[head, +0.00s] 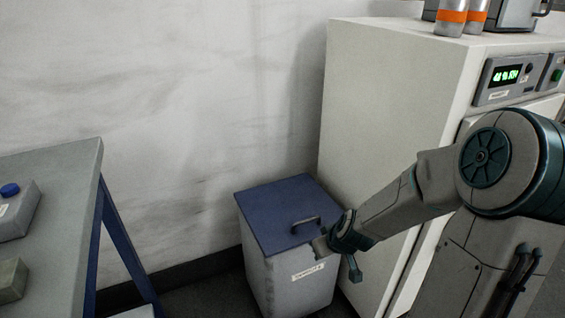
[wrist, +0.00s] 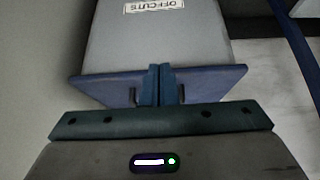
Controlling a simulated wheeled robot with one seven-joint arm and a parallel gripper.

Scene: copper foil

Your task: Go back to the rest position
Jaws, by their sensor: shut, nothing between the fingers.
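My gripper (head: 338,258) is at the end of my outstretched arm, in front of and beside the grey bin with a blue lid. In the wrist view the two fingers (wrist: 160,84) are together with nothing between them, in front of the blue lid (wrist: 98,82). The bin (head: 285,285) stands on the floor, and its lid (head: 285,208) is down with a dark handle (head: 304,224) on top. Its label reads "OFFCUTS" in the wrist view (wrist: 155,6). I cannot tell whether the fingers touch the lid.
A tall white cabinet (head: 385,95) with a green display (head: 506,74) stands to the right, with orange-banded cylinders (head: 452,17) on top. A grey table (head: 66,190) with blue legs is at the left, holding a box with a blue cap (head: 10,190). Floor shows between table and bin.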

